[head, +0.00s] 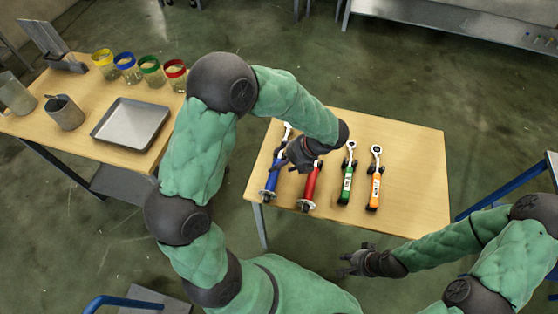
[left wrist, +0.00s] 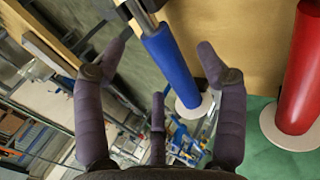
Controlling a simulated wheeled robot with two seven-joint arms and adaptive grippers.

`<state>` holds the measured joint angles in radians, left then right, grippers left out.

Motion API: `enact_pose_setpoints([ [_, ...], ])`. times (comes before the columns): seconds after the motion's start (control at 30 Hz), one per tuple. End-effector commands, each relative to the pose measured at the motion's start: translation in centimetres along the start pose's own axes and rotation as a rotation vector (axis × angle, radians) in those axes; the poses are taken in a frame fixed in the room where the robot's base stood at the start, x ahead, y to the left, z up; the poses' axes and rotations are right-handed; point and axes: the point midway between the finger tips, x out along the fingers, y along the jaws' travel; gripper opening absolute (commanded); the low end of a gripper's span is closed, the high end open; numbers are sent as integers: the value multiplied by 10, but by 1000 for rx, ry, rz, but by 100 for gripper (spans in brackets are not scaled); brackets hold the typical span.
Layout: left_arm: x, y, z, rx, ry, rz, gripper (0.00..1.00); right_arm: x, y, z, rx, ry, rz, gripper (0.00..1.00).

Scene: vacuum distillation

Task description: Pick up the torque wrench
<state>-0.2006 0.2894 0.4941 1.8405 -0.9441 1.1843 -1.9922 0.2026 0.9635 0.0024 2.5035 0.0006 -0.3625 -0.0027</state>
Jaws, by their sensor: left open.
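Wrenches with blue (head: 272,177), red (head: 311,186), green (head: 346,184) and orange (head: 374,187) handles lie side by side on a wooden table. I cannot tell which is called the torque wrench. My left gripper (head: 284,161) is open above the blue and red ones and hides part of them. In the left wrist view, the blue handle (left wrist: 172,65) shows between the spread fingers of that gripper (left wrist: 160,45), with no clear grip on it. The red handle (left wrist: 303,75) is to the right. My right gripper (head: 350,264) is open and empty, in front of the table.
The table (head: 415,160) is bare at its right side. A second table at the left holds a metal tray (head: 131,124), jars with coloured rims (head: 150,70) and grey cups (head: 64,112). A metal bench (head: 450,18) stands at the back.

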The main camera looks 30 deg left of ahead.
Motion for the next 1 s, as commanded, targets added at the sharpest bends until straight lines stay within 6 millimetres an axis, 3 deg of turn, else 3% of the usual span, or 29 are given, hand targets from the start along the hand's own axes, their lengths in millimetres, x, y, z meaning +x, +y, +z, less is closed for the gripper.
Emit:
enact_pose_setpoints([
  [0.2, 31, 0, -2, 0, 1, 0, 72, 18, 6, -1, 0, 0, 0, 33],
  [0.47, 32, 2, -2, 0, 0, 0, 72, 17, 6, -1, 0, 0, 0, 33],
  [0.7, 32, 1, -2, 0, 1, 0, 4, 17, 6, -1, 0, 0, 0, 33],
  [0.73, 32, 1, -2, 0, 1, 0, 0, 17, 6, -1, 0, 0, 0, 33],
  [1.0, 31, 2, -1, -2, -2, 0, 0, 17, 6, -1, 0, 0, 0, 33],
])
